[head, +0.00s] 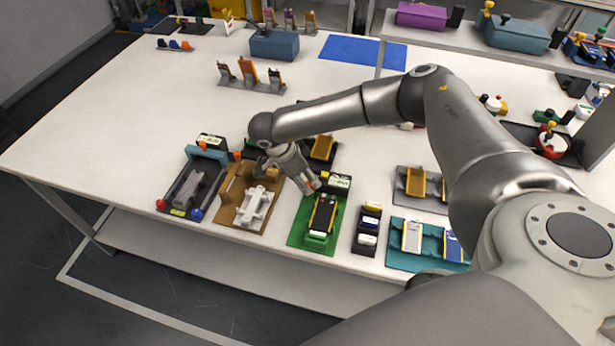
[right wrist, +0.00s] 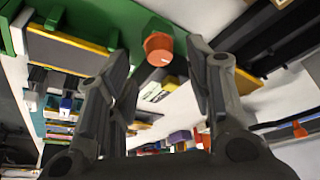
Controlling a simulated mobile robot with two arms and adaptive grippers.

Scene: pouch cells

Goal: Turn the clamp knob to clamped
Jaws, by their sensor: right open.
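My right gripper (head: 303,183) is open and reaches down at the back of a green fixture (head: 298,237). An orange knob (right wrist: 159,48) shows in the right wrist view between the two spread fingertips, near the edge of the green plate (right wrist: 140,20). The fingers appear apart from the knob. In the head view the knob (head: 316,184) is partly hidden by the gripper. A dark pouch cell (head: 322,214) lies in the green fixture. I cannot tell the knob's setting. My left gripper is not in view.
Left of the green fixture stand a brown fixture (head: 235,217) with a pale part and a dark fixture (head: 172,198) with a blue bar. To the right are a small dark rack (head: 367,230) and a teal tray (head: 402,262). The table's left side (head: 110,125) is clear.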

